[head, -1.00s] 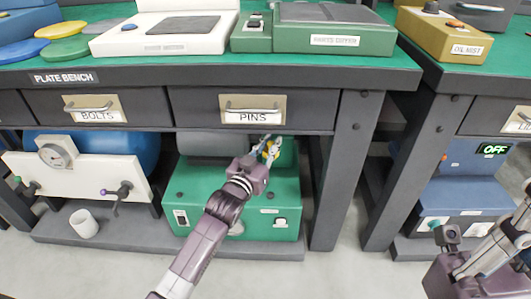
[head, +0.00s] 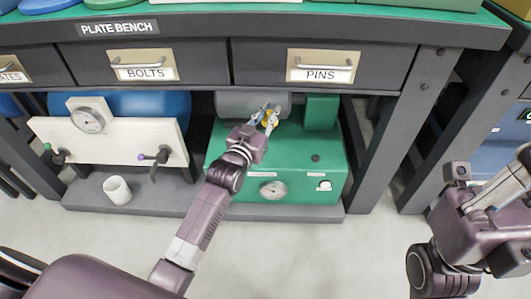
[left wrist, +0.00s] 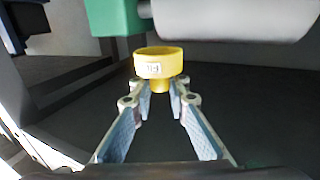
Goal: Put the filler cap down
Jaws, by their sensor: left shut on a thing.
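My left gripper (head: 268,116) is at the green machine (head: 232,182) under the bench. It is shut on the yellow filler cap (head: 266,121), which shows small in the head view. In the left wrist view the yellow cap (left wrist: 158,65) has a wide round top with a small white label and a narrower stem between the fingertips (left wrist: 160,90). The cap is upright in that picture, below a grey cylinder (left wrist: 235,18) and a green block (left wrist: 115,15). I cannot tell whether it touches anything besides the fingers. My right arm is at the lower right; its gripper fingers do not show.
The bench drawers, labelled BOLTS and PINS (head: 322,66), overhang the machine. A bench leg (head: 402,130) stands to its right. A white panel with a gauge (head: 108,140) and a white cup (head: 117,189) are on the left. The floor (head: 330,255) in front is clear.

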